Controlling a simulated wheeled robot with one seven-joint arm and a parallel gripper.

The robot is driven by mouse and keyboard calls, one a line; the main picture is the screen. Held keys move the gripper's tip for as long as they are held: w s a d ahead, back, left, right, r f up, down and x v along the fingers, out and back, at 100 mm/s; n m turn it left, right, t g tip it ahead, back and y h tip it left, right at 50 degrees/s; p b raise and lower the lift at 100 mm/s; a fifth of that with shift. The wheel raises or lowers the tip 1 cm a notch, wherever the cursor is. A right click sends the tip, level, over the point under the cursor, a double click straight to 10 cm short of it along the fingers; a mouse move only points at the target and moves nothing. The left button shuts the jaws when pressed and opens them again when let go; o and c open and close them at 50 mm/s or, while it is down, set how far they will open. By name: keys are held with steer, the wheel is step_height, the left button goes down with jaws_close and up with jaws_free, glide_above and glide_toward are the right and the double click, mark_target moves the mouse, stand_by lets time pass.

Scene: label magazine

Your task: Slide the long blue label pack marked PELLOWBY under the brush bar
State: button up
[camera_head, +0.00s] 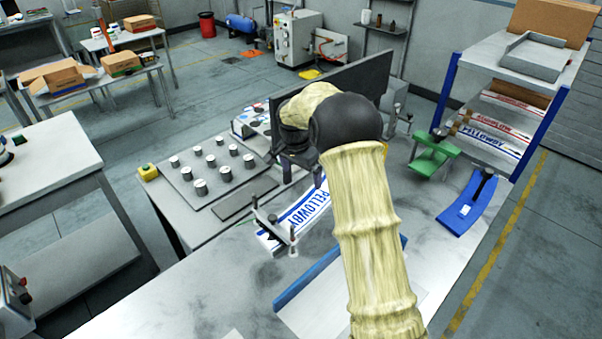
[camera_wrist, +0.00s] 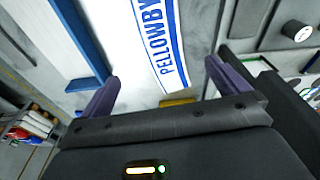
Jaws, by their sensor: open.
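The long white label pack with blue bands and the blue word PELLOWBY (camera_head: 302,212) lies flat on the bench in the head view, partly hidden by my arm. A thin bar on posts (camera_head: 272,222), perhaps the brush bar, crosses near its lower-left end; bristles cannot be made out. My gripper (camera_head: 302,178) is above the pack's far part. In the wrist view my gripper (camera_wrist: 163,90) has its two purple fingers wide apart and nothing between them. The PELLOWBY pack (camera_wrist: 160,40) shows beyond the fingers, its lettering running between them.
A blue rail (camera_head: 310,276) lies at the front of the bench. A plate with several metal knobs (camera_head: 201,187) is left of the pack. A green bracket (camera_head: 432,155) and a blue holder (camera_head: 468,203) stand right. A shelf holds more packs, one marked PELLOWBY (camera_head: 488,141).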

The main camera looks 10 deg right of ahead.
mark_target(322, 197)
steer(key=f+p, duration=0.1)
steer(key=f, duration=0.4)
steer(key=w+d+f+p, duration=0.1)
steer(key=f+p, duration=0.1)
steer(key=f, duration=0.4)
steer(key=d+f+p, duration=0.1)
steer(key=f+p, duration=0.1)
steer(key=f, duration=0.4)
steer(key=shift+w+f, duration=0.1)
steer(key=shift+w, duration=0.25)
steer(key=c, duration=1.2)
steer(key=shift+w+d+b, duration=0.4)
steer(key=shift+w+d, duration=0.3)
steer(key=shift+d, duration=0.35)
steer(key=shift+w+d+b, duration=0.4)
steer(key=shift+w+d, duration=0.35)
steer(key=shift+d, duration=0.35)
steer(key=shift+w+d+b, duration=0.4)
steer(key=shift+w+d, duration=0.3)
steer(key=shift+d, duration=0.35)
steer(key=o, duration=1.2)
